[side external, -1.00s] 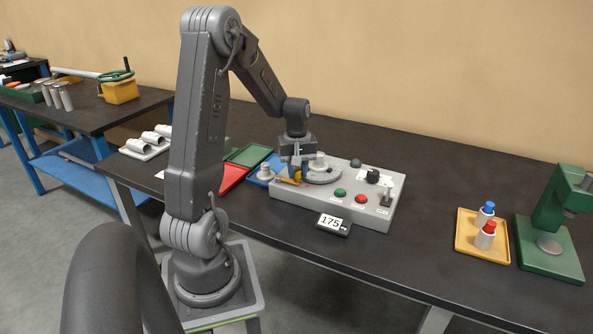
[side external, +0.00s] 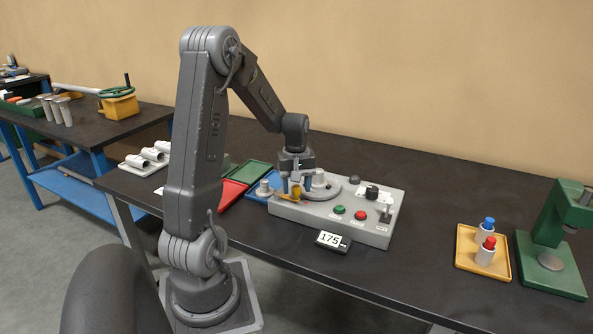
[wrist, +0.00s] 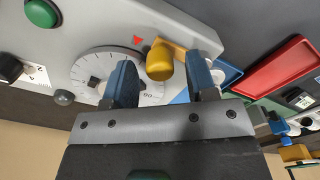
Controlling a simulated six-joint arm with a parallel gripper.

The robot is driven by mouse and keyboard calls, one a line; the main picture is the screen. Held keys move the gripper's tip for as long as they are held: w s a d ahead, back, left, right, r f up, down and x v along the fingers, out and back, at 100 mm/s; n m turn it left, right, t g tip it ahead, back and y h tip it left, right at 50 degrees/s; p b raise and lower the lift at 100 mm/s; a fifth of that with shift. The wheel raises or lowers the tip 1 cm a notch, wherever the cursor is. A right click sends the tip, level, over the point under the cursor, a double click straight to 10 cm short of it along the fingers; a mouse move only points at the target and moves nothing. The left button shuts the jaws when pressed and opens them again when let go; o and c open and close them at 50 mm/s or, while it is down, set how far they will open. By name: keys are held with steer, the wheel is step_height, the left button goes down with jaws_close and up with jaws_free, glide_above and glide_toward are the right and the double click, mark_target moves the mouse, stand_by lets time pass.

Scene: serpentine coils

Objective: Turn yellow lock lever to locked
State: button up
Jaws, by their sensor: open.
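The yellow lock lever (wrist: 160,60) has a rounded knob on a flat yellow arm, on the grey control box (side external: 340,226) beside a numbered dial (wrist: 95,66). A small red triangle (wrist: 137,40) is marked on the box near the lever. My gripper (wrist: 160,75) is open, with one finger on each side of the knob. I cannot tell whether either finger touches it. In the side view my gripper (side external: 296,186) is low over the left end of the box, and the yellow lever (side external: 296,192) shows between its fingers.
The box also carries a green button (side external: 339,209), a red button (side external: 360,215), a black knob (side external: 372,192) and a toggle (side external: 386,214). A display reading 175 (side external: 329,239) lies in front. Red (side external: 231,194) and green trays are to the left. Bench to the right is clear up to a yellow tray (side external: 468,262).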

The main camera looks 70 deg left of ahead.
step_height(320, 180, up, 14)
steer(key=shift+f, duration=0.25)
stand_by(0.4)
steer(key=w+d+r+m+t+y, duration=0.1)
steer(key=d+r+m+t, duration=0.15)
steer(key=d+m, duration=0.9)
steer(key=s+d+m+t+h, duration=0.1)
steer(key=s+d+m+t, duration=0.2)
steer(key=d, duration=1.5)
steer(key=s+m, duration=0.2)
steer(key=s, duration=0.2)
steer(key=shift+s+d+f, duration=0.2)
steer(key=shift+d+f, duration=0.1)
steer(key=shift+f, duration=0.05)
